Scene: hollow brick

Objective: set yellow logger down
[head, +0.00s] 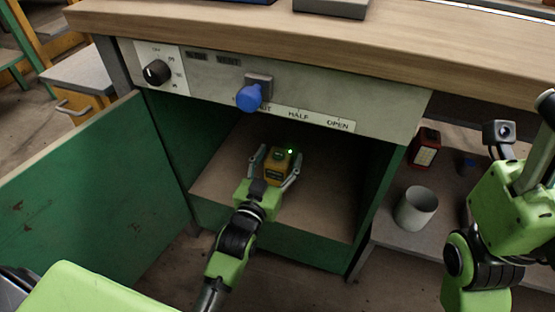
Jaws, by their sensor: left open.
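The yellow logger (278,167) is a small yellow and dark box with a lit green light on top. It is inside the open green cabinet compartment, on or just above its brown floor (325,205); I cannot tell whether it touches. My left gripper (276,164) reaches in from the front, its fingers on either side of the logger. The fingers are open; contact with the logger is not clear. My right arm stands at the right edge of the view, outside the cabinet, and its fingertips do not show clearly.
The green door (95,200) stands open at the left. Above the compartment, a panel (215,75) carries a black knob (157,72) and a blue knob (249,97). A grey cup (416,207), a red lamp (425,148) and a small blue item stand on the low shelf at right.

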